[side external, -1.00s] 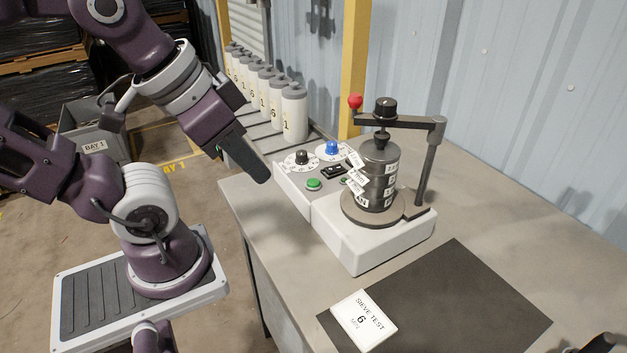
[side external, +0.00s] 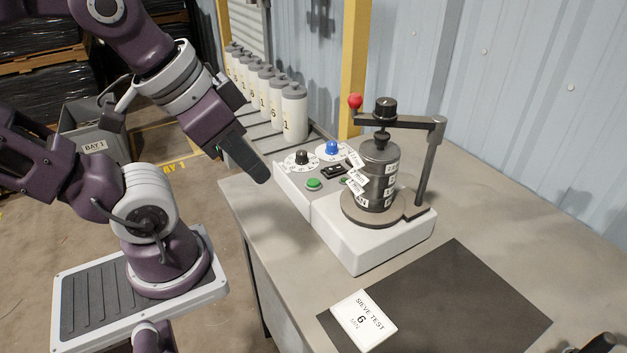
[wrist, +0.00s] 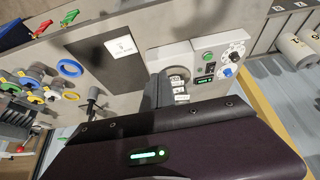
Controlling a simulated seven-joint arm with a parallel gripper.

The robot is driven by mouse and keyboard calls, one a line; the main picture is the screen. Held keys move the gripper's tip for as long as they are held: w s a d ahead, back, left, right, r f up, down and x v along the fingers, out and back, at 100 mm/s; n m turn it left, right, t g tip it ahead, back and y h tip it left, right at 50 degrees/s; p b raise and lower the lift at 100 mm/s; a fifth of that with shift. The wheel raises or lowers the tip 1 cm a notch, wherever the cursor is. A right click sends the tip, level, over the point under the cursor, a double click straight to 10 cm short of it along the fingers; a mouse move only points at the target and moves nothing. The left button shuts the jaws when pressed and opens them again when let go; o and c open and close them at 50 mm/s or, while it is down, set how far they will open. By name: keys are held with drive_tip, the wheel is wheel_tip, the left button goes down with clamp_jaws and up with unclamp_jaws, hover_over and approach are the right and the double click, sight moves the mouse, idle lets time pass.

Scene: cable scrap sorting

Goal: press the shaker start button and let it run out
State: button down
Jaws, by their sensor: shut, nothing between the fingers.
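The sieve shaker (side external: 376,247) is a white machine on the grey bench, with a dark stack of labelled sieves (side external: 378,175) clamped under an arm with a red knob. Its control panel has a green button (side external: 313,184), a black dial (side external: 302,157), a blue dial (side external: 332,148) and a small dark display (side external: 333,171). A second green spot beside the stack is partly hidden by tags. My gripper (side external: 264,177) is shut and empty, above and left of the green button, apart from it. In the wrist view the green button (wrist: 208,56) shows beside a green-lit display (wrist: 204,80).
A "SIEVE TEST 6 MIN" card (side external: 364,320) lies at the edge of a dark mat (side external: 450,300). White numbered bottles (side external: 293,112) stand in a row behind the panel. The wrist view shows coloured rings (wrist: 70,68) and clamps farther along the bench.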

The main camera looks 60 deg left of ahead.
drive_tip(key=n+h, duration=0.7)
drive_tip(key=n, duration=0.9)
hover_over(309, 180)
wheel_tip(309, 180, down, 8)
drive_tip(key=shift+f, duration=4.4)
drive_tip(key=shift+f, duration=0.4)
